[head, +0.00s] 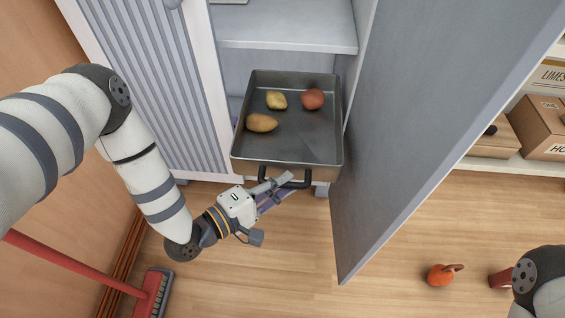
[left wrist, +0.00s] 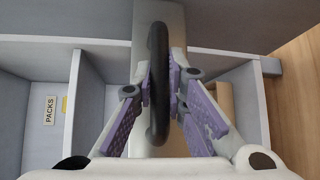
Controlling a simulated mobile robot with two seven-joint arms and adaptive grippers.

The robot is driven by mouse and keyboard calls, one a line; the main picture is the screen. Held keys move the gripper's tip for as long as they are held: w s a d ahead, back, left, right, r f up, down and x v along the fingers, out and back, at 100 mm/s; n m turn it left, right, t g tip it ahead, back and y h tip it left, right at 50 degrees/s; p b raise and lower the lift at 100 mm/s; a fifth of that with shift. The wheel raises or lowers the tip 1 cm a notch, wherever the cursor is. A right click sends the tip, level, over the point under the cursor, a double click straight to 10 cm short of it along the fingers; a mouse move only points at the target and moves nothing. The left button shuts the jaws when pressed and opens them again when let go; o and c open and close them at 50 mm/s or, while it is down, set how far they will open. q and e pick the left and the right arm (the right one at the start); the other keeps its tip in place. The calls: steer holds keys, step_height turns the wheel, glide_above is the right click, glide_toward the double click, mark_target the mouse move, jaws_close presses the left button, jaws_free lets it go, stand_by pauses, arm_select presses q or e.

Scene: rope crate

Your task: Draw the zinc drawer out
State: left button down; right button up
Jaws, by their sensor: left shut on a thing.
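The zinc drawer (head: 318,143) is a dark grey metal box that stands out from the cabinet front, with a black bar handle (head: 297,183) on its near face. Two yellowish potatoes (head: 262,122) and a reddish one (head: 312,99) lie inside it. My left gripper (head: 283,184) is at the handle, and in the left wrist view its purple-padded fingers (left wrist: 162,85) are shut around the black handle (left wrist: 158,85). My right gripper is out of view.
An open grey cabinet door (head: 425,110) stands just right of the drawer. A ribbed door (head: 160,80) is on the left.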

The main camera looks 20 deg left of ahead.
arm_select(q)
steer(key=shift+s+d, duration=0.2)
steer(key=shift+s, duration=0.4)
steer(key=shift+s+d, duration=0.15)
steer(key=shift+s, duration=0.4)
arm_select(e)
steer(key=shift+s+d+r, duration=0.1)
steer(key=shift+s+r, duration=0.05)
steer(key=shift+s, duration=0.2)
arm_select(q)
steer(key=c, duration=1.6)
jaws_free()
steer(key=v, duration=1.2)
